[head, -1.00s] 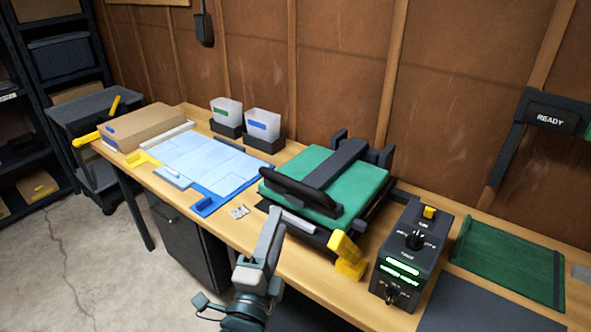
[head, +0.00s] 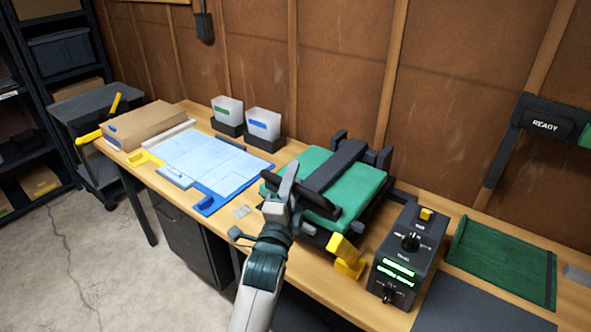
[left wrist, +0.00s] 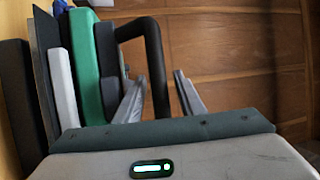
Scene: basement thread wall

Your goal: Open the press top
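The press (head: 350,185) stands on the bench with its green top lying flat over the base, closed. A dark cross arm runs over the top, and a black bar handle (head: 318,197) runs along its front edge. My left gripper (head: 287,180) is at the left part of this handle and hides some of it. In the left wrist view the two fingers (left wrist: 158,98) are apart, with the black handle (left wrist: 157,65) showing between them; whether they touch it I cannot tell. The green top (left wrist: 86,65) shows edge-on there. My right gripper is not in view.
A yellow block (head: 346,255) sits at the press's front right corner. A dark control box (head: 405,250) with green lights stands right of it. A blue board (head: 212,204) with pale sheets lies left. Two white bins (head: 263,124) stand behind, near the wooden wall.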

